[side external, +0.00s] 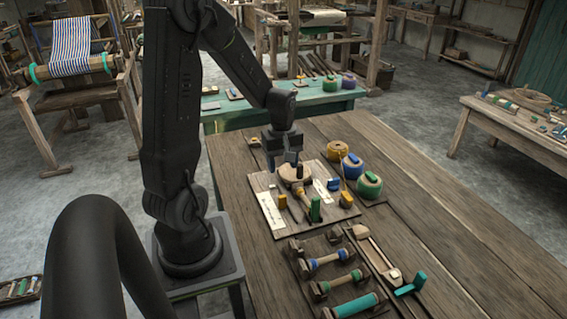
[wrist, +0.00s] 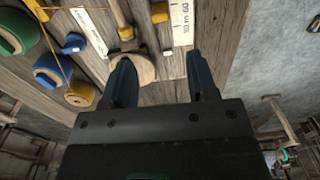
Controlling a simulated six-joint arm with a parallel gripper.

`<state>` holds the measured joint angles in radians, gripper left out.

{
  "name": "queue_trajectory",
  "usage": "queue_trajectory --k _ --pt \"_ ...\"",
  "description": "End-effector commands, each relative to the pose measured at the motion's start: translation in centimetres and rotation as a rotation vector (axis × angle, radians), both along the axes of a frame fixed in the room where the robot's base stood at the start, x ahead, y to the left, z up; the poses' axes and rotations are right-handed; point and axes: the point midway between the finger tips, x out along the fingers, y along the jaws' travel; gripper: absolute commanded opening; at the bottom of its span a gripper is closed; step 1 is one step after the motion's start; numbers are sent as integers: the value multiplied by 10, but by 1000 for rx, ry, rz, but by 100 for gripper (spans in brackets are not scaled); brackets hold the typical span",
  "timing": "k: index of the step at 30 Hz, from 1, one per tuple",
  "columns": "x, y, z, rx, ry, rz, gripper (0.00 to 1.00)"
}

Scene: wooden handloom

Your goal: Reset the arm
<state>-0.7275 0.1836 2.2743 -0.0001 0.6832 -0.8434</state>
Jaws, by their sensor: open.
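My gripper (side external: 284,160) hangs from my arm above the far part of the wooden table (side external: 440,220), over a board (side external: 265,190) with small parts on it. In the wrist view my gripper (wrist: 163,85) has its two dark fingers spread apart, with bare table planks showing between them. A round wooden piece with a handle (wrist: 133,70) lies by the left finger, partly hidden by it. I cannot tell from the wrist view whether they touch. Nothing shows held between the fingers.
Yellow, blue and green spools (side external: 369,185) stand right of the board. A rack of bobbins (side external: 330,260), a wooden shuttle (side external: 375,250) and a teal-green piece (side external: 411,285) lie nearer the front. The table's right side is clear. A green bench (side external: 240,115) stands behind.

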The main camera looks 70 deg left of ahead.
Motion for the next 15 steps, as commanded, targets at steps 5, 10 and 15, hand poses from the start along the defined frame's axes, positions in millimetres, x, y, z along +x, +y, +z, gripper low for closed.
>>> queue_trajectory --k 5,10,15 --pt "0 -1 1 1 -2 -6 53" --pt "9 -25 26 38 -43 -164 53" --pt "13 -87 79 126 -138 -554 53"
